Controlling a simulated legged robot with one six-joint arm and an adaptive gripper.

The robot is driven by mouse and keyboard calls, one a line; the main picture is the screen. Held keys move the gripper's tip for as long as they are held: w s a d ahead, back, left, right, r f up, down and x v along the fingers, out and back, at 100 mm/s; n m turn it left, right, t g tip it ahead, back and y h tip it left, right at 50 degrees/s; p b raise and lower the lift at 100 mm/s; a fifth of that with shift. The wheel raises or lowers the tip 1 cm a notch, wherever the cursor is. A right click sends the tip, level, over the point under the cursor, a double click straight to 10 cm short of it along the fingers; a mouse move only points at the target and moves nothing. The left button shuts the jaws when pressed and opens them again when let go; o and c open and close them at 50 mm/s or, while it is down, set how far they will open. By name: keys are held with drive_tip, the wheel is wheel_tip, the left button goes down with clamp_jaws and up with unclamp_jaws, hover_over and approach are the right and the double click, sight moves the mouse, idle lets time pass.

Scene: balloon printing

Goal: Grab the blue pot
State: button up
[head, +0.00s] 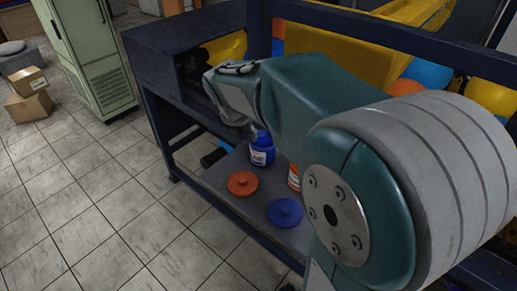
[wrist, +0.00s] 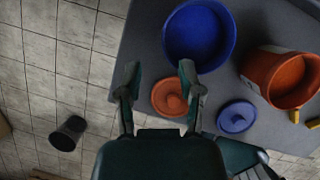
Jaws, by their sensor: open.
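The blue pot (head: 262,150) stands upright on the grey shelf in the head view, with a white label on its front. In the wrist view the blue pot (wrist: 199,34) is seen from above, open at the top, ahead and to the right of my fingertips. My gripper (wrist: 158,76) is open with nothing between its fingers. The fingers are apart from the pot, over the shelf's edge area near the orange lid. In the head view my arm hides most of the gripper.
An orange pot (wrist: 284,78) stands right of the blue one. An orange lid (head: 242,183) and a blue lid (head: 285,213) lie on the grey shelf (head: 222,175). A dark cylinder (wrist: 69,133) is on the tiled floor. Dark blue frame bars (head: 365,32) surround the shelf.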

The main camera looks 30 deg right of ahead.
drive_tip(key=shift+w+d+f, duration=0.1)
drive_tip(key=shift+w+f, duration=0.05)
drive_tip(key=shift+f, duration=0.35)
drive_tip(key=x, duration=0.5)
drive_tip(key=shift+d+f, duration=0.25)
drive_tip(key=shift+d, duration=0.3)
drive_tip(key=shift+a, duration=0.2)
drive_tip(key=shift+c, duration=1.3)
clamp_jaws()
drive_tip(key=shift+d, duration=0.1)
